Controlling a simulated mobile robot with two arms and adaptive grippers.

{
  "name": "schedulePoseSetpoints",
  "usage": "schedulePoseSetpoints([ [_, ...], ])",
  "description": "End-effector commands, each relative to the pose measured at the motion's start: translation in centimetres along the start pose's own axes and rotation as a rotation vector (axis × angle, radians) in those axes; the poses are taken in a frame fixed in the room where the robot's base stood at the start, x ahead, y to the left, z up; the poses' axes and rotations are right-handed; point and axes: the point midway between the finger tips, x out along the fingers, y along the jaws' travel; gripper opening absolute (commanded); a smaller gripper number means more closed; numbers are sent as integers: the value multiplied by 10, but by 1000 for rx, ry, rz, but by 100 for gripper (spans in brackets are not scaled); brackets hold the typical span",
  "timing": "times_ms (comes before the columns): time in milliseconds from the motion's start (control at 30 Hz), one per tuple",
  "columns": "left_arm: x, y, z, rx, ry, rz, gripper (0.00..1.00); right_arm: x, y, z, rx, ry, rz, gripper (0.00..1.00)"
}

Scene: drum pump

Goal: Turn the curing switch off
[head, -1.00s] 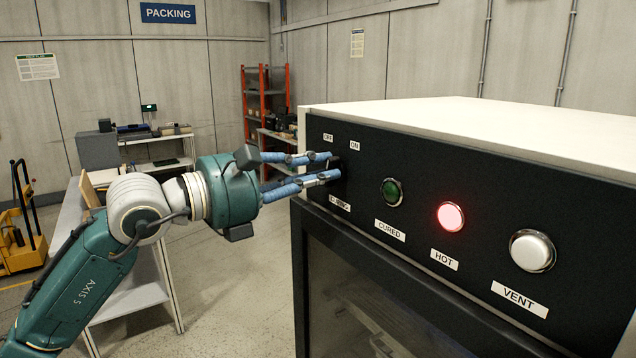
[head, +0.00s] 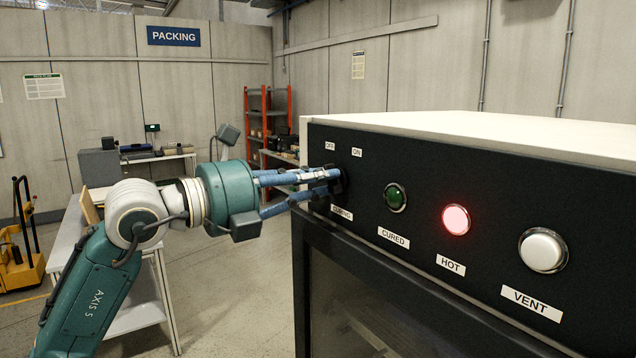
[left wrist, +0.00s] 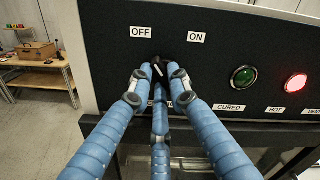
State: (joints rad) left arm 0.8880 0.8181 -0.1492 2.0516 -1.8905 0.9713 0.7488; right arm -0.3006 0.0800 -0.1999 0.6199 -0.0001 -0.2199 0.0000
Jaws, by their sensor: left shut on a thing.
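The curing switch (left wrist: 157,70) is a small dark knob with a light mark on the black panel, below the OFF label (left wrist: 140,32) and ON label (left wrist: 196,37). My left gripper (head: 333,180) is at the panel, its blue fingers shut on the switch. In the left wrist view two fingertips flank the switch, with a third finger below. The fingers mostly hide the switch in the head view, and I cannot tell clearly which label it points to. The CURING label (head: 342,212) is below it, partly covered in the left wrist view. My right gripper is not in view.
Right of the switch on the oven panel (head: 420,235) are a dark green CURED lamp (head: 395,197), a lit red HOT lamp (head: 456,220) and a white VENT button (head: 543,250). A glass door (head: 370,300) is below. Open floor lies left of the oven.

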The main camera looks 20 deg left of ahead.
Motion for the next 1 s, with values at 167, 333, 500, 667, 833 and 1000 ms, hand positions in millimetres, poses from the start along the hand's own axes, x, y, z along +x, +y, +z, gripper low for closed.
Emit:
schedulePoseSetpoints([
  [167,0,1,0,-94,-1,0,0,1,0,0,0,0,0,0],
  [333,0,1,0,-149,-1,0,0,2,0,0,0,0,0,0],
  [500,0,1,0,-172,-2,0,0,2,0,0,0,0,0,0],
  [667,0,1,0,-179,-2,0,0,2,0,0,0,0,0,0],
  [833,0,1,0,-179,-2,-1,0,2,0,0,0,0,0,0],
  [1000,0,1,0,-179,-2,-1,35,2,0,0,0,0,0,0],
])
